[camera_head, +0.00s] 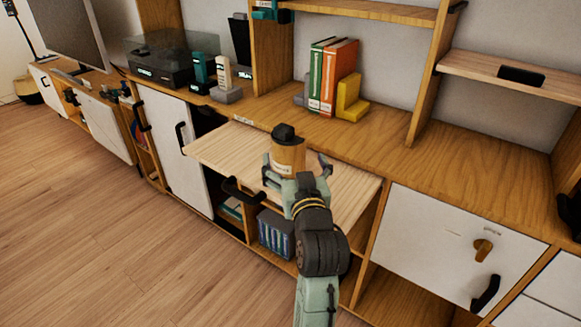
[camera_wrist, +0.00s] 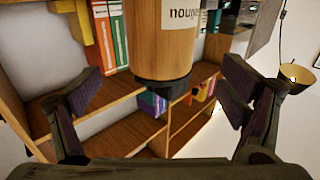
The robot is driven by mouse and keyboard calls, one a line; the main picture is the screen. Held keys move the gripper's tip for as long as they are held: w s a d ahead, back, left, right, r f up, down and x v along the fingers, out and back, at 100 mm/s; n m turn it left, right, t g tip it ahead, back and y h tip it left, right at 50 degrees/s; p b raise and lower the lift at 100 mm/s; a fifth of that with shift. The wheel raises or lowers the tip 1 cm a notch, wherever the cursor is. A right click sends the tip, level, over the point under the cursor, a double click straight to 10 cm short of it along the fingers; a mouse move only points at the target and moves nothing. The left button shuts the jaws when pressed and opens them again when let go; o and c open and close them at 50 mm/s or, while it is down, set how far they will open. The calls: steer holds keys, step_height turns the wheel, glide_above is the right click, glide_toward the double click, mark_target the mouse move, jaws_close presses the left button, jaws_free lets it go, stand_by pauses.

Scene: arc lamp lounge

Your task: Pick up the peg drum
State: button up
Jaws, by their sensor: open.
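A wooden cylinder with a black cap (camera_head: 287,155), which I take to be the peg drum, stands upright at the pull-out shelf in the head view. A pale label is on its side. In the wrist view, which looks upside down, the drum (camera_wrist: 160,45) is at the top centre with its black end pointing down the picture. My gripper (camera_head: 297,172) is open, with a finger on each side of the drum. In the wrist view both fingers stand clear of the drum with gaps. The drum's base is hidden behind my gripper in the head view.
The pale pull-out shelf (camera_head: 235,150) extends from the wooden cabinet. Green and orange books (camera_head: 325,75) and a yellow bookend (camera_head: 350,98) stand behind. A turntable (camera_head: 160,70) is at the left. A white door (camera_head: 450,240) is at the right. Open floor (camera_head: 90,210) lies at the left.

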mark_target(291, 146)
steer(key=shift+w, duration=0.3)
steer(key=shift+w+a+r+p, duration=0.15)
steer(key=shift+w+p, duration=0.15)
steer(key=shift+w, duration=0.35)
steer(key=w, duration=0.1)
steer(key=w+p, duration=0.1)
steer(key=w, duration=0.1)
steer(key=w+a+r, duration=0.1)
steer(key=w, duration=0.1)
steer(key=shift+w+p, duration=0.1)
steer(key=shift+p, duration=0.3)
steer(key=shift+w, duration=0.55)
steer(key=shift+c, duration=0.5)
steer(key=c, duration=1.9)
